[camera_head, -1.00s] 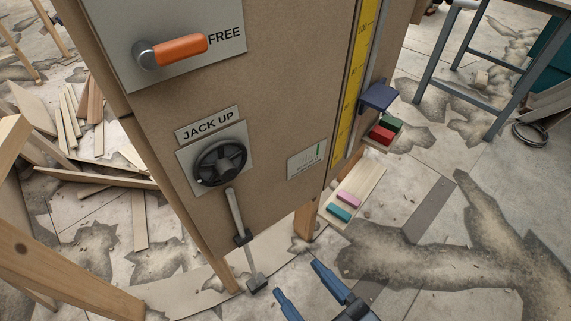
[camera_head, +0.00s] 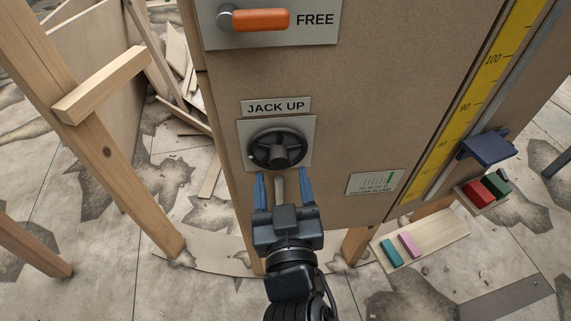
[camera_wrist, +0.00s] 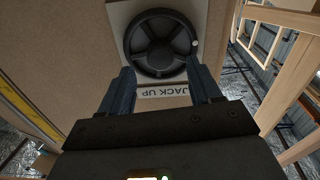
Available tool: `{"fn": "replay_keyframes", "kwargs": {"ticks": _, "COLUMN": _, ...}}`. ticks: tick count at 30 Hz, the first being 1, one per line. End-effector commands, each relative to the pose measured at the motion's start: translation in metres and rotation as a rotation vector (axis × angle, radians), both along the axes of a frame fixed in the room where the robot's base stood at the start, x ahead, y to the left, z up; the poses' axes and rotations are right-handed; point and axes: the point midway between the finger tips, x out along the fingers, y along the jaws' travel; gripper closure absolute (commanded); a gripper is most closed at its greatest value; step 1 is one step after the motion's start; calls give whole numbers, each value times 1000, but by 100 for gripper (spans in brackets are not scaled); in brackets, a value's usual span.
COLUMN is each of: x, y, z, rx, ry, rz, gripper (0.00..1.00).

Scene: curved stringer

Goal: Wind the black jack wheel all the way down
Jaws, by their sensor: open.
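The black jack wheel (camera_head: 279,149) is a round spoked handwheel on a grey plate on the brown panel, under a "JACK UP" label (camera_head: 276,107). It also shows in the wrist view (camera_wrist: 161,43), with a small light knob or spot at its rim. My gripper (camera_head: 284,177) is open, its two blue fingers pointing at the panel just below the wheel in the head view. In the wrist view the fingers (camera_wrist: 160,82) are spread at either side of the wheel's near edge. I cannot tell whether they touch it. A grey rod (camera_head: 280,187) below the wheel is partly hidden by my gripper.
An orange lever (camera_head: 255,20) beside the word "FREE" is above the wheel. A yellow scale (camera_head: 478,85) and a dark blue bracket (camera_head: 484,146) are at the right. Coloured blocks (camera_head: 410,244) lie on a board at lower right. A wooden post (camera_head: 95,140) stands at left.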

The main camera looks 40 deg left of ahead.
Motion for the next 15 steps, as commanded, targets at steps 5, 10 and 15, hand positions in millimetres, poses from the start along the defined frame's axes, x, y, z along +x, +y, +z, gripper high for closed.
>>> {"fn": "replay_keyframes", "kwargs": {"ticks": 5, "x": 18, "y": 17, "z": 1, "rx": 0, "ry": 0, "rz": 0, "gripper": 37}}
{"fn": "replay_keyframes", "kwargs": {"ticks": 10, "x": 27, "y": 24, "z": 1, "rx": 1, "ry": 1, "rz": -1, "gripper": 37}}
{"fn": "replay_keyframes", "kwargs": {"ticks": 15, "x": 28, "y": 24, "z": 0, "rx": 0, "ry": 1, "rz": -1, "gripper": 37}}
